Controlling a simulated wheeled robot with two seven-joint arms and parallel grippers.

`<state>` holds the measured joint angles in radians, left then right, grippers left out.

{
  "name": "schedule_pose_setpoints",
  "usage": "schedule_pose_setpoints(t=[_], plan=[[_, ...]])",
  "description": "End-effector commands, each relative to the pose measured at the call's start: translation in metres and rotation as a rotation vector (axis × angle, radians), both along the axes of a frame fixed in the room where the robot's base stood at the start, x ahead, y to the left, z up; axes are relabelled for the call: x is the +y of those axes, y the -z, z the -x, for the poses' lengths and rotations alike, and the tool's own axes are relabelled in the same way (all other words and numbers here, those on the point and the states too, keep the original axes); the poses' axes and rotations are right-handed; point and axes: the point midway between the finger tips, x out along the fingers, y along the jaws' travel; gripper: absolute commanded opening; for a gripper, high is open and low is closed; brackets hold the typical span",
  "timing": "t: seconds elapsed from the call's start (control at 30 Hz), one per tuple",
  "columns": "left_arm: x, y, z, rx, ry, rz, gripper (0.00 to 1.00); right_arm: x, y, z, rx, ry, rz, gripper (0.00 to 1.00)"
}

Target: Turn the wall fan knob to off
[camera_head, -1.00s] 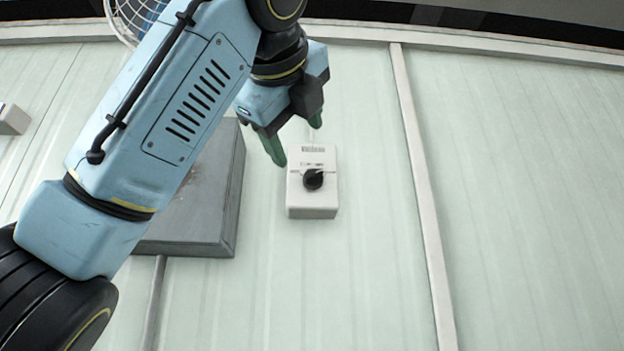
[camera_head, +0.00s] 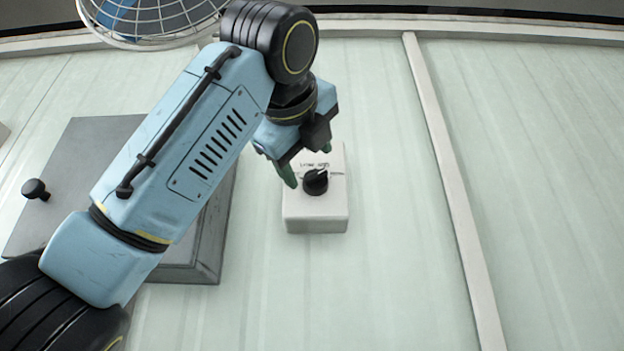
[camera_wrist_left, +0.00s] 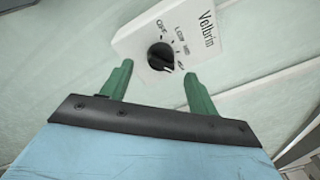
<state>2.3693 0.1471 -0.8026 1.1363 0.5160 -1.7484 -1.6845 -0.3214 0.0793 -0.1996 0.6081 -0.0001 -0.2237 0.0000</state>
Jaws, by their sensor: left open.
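The fan control is a white box (camera_head: 316,212) on the pale green wall, with a black round knob (camera_head: 316,182) on its face. In the left wrist view the box (camera_wrist_left: 208,58) carries the marks OFF, LOW, MED and a last one that is hard to read, and the knob (camera_wrist_left: 161,56) seems turned away from OFF, toward that last mark. My left gripper (camera_head: 308,166) is open, its green fingers at the upper part of the box. In the left wrist view its fingertips (camera_wrist_left: 158,70) are spread to either side below the knob, apart from it. My right gripper is not in view.
A caged wall fan (camera_head: 150,18) is at the top left. A grey metal cabinet (camera_head: 75,160) with a black knob handle (camera_head: 36,189) stands out left of the box, partly behind my arm. A vertical wall strip (camera_head: 450,175) runs to the right; the wall between is clear.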

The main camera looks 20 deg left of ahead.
Motion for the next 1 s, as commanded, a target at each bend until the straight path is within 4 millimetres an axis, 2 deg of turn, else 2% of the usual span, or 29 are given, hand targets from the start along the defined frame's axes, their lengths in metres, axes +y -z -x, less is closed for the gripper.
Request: schedule_pose_setpoints(t=[0.1,0.23,0.4,0.67,1.0], plan=[[0.004,-0.002,-0.022,0.001,-0.001,0.001,0.6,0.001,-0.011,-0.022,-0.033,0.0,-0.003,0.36],[0.006,-0.002,-0.038,0.0,-0.001,0.001,0.6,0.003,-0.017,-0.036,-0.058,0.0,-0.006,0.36],[0.007,-0.001,-0.047,-0.002,0.0,0.001,0.6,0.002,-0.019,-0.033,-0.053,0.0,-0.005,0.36],[0.007,0.0,-0.048,-0.002,0.0,0.001,0.6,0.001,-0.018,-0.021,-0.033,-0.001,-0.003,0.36],[0.007,0.0,-0.048,0.0,0.0,0.001,0.18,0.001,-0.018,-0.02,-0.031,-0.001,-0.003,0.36]])
